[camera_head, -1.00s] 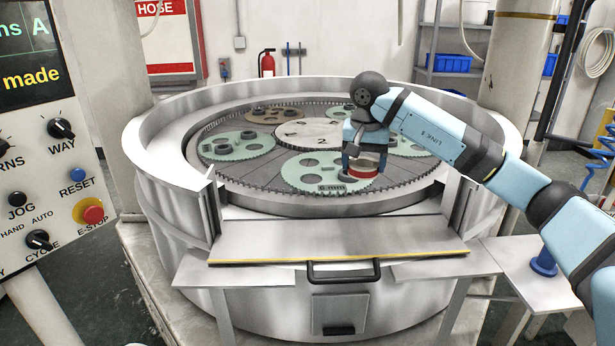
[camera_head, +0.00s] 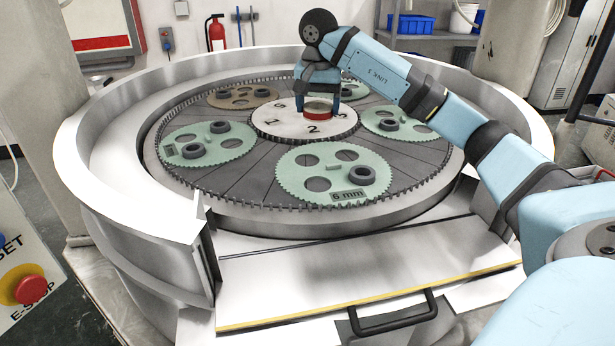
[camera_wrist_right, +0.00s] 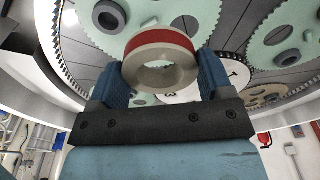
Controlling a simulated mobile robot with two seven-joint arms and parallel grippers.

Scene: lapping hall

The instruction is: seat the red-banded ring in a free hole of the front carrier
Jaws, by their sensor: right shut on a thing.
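The front carrier (camera_head: 335,197) is a pale green toothed disc with a "6 mm" tag at the near side of the machine. A dark ring (camera_head: 362,174) sits at its right hole. Three other holes show empty, at its upper left, upper right and lower left. My right gripper (camera_head: 318,105) is shut on the red-banded ring (camera_head: 317,111), which appears in front of the numbered centre disc, beyond the front carrier in the picture. In the right wrist view the pale ring with its red band (camera_wrist_right: 160,62) is between the two blue fingers. My left gripper is out of view.
Other green carriers with dark rings stand left (camera_head: 208,147) and right (camera_head: 400,125), and a brown one (camera_head: 245,97) at the back left. The numbered centre disc (camera_head: 285,123) is in the middle. A raised metal rim (camera_head: 110,170) surrounds the plate. A red E-stop (camera_head: 28,290) is at lower left.

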